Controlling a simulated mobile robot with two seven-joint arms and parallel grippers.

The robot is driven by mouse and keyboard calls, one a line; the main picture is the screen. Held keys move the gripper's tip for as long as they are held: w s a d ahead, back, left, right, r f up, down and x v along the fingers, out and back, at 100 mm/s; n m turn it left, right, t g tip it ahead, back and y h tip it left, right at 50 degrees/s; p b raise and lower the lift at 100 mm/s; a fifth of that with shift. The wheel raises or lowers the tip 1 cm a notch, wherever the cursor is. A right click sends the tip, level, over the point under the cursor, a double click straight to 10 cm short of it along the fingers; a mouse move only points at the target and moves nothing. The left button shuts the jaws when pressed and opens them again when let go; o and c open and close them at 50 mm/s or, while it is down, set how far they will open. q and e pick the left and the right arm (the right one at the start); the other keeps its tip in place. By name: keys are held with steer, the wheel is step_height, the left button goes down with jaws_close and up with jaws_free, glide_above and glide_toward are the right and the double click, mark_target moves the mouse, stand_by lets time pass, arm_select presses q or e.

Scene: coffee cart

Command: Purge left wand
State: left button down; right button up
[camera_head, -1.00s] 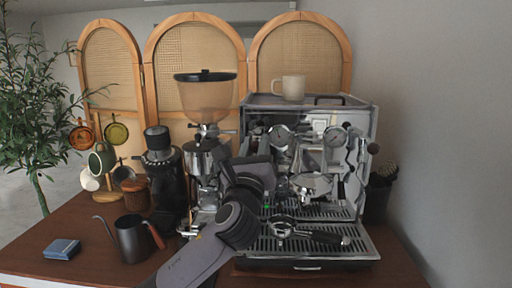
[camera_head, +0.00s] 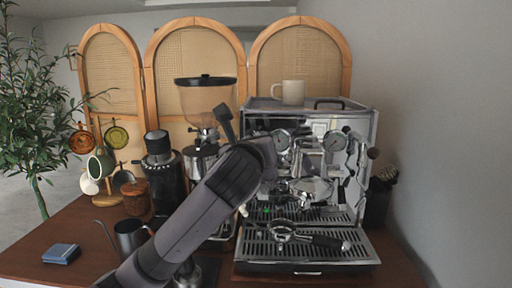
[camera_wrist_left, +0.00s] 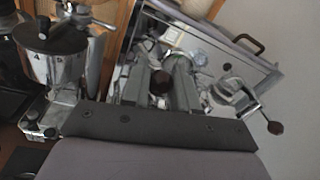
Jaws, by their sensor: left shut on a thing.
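The espresso machine (camera_head: 360,120) stands at the right of the cart. My left arm reaches across its left front in the head view, covering the left wand and most of the left gripper. In the left wrist view, my left gripper (camera_wrist_left: 165,85) has its two fingers close together at the machine's front. A round dark brown knob (camera_wrist_left: 158,102) shows between the fingers, and the gripper is shut on it. Another dark knob (camera_head: 373,153) shows at the machine's right side; a dark knob (camera_wrist_left: 275,128) also shows at the right of the wrist view. My right gripper is not in view.
A portafilter (camera_head: 282,231) lies on the drip tray (camera_head: 255,250). A beige mug (camera_head: 293,92) stands on top of the machine. The grinder hopper (camera_head: 205,98) is just left of my arm. A kettle (camera_head: 130,236) and a blue box (camera_head: 62,253) stand at left.

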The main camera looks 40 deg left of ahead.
arm_select(q)
steer(key=shift+w+a+r+g+h, duration=0.15)
steer(key=shift+r+g+h, duration=0.25)
steer(key=shift+g, duration=0.4)
steer(key=shift+f, duration=0.1)
steer(key=c, duration=0.9)
jaws_free()
steer(key=v, duration=0.7)
steer(key=shift+b, duration=0.35)
steer(key=shift+o, duration=0.2)
